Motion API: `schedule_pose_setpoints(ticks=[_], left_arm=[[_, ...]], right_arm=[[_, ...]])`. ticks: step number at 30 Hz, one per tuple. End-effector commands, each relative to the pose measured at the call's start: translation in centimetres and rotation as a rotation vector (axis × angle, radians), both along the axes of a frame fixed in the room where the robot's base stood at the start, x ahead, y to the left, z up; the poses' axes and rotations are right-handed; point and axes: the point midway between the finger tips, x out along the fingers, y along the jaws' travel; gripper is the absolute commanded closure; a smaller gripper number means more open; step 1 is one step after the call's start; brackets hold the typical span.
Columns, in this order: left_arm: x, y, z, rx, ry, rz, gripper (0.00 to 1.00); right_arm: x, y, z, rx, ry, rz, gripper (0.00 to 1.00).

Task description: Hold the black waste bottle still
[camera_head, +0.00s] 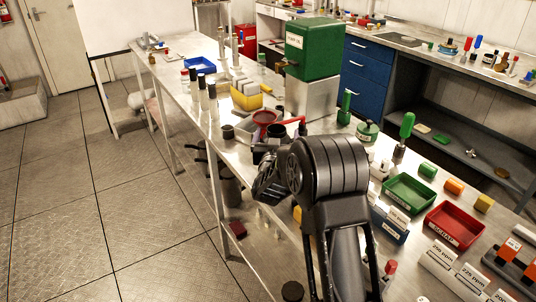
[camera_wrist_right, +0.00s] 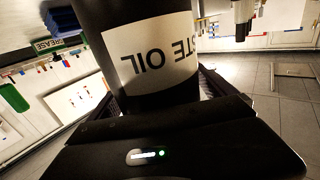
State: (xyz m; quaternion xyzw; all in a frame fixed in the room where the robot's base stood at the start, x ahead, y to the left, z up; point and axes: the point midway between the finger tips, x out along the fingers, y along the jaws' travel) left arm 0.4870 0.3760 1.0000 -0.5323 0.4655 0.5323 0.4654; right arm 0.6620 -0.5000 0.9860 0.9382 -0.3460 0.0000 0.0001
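The black waste bottle (camera_wrist_right: 110,18) fills the middle of the right wrist view. Its white label (camera_wrist_right: 152,52) reads "...TE OIL" and appears upside down. My right gripper (camera_wrist_right: 160,95) is shut on the bottle, with a dark finger against each side of it. The bottle's lower part in that view is hidden behind the gripper body. In the head view my right arm reaches over the bench, and its dark wrist and gripper (camera_head: 268,180) are at the bench's left edge. The arm hides most of what it holds there. My left gripper is in neither view.
A red funnel (camera_head: 266,116) and dark containers stand just behind the arm. A green tank (camera_head: 313,48) stands beyond. A green tray (camera_head: 408,194) and a red tray (camera_head: 455,225) lie to the right. Open floor (camera_head: 110,200) is left of the bench.

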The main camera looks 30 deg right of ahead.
Motion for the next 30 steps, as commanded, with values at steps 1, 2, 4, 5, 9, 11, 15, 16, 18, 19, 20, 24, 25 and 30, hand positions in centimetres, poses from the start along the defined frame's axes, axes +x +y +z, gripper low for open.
schedule_pose_setpoints(ticks=[1,2,4,5,9,11,15,16,18,19,20,24,25,30], left_arm=[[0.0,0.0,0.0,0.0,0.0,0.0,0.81],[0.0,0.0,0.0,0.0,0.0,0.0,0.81],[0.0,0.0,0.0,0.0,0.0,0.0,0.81],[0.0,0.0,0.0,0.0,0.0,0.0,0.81],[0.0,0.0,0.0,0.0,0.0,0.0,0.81],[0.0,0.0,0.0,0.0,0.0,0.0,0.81],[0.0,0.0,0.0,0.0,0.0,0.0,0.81],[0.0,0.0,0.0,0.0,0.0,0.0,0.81],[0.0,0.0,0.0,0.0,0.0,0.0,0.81],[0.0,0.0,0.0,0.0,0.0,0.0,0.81],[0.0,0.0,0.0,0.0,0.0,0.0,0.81],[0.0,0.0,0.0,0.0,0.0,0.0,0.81],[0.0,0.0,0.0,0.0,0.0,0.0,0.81],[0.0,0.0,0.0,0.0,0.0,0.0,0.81]], right_arm=[[0.0,0.0,0.01,0.0,0.0,0.0,0.11],[0.0,0.0,0.0,0.0,0.0,0.0,0.13],[0.0,0.0,0.0,0.0,0.0,0.0,0.19],[0.0,0.0,0.0,0.0,0.0,0.0,0.21],[0.0,0.0,0.0,0.0,0.0,0.0,0.33],[0.0,0.0,0.01,0.0,0.0,0.0,0.38],[0.0,0.0,0.0,0.0,0.0,0.0,0.49],[0.0,0.0,0.0,0.0,0.0,0.0,0.52],[0.0,0.0,0.0,0.0,0.0,0.0,0.57],[0.0,0.0,0.0,0.0,0.0,0.0,0.6],[0.0,0.0,0.0,0.0,0.0,0.0,0.62],[0.0,0.0,0.0,0.0,0.0,0.0,0.74],[0.0,0.0,0.0,0.0,0.0,0.0,0.76],[0.0,0.0,0.0,0.0,0.0,0.0,0.9]])
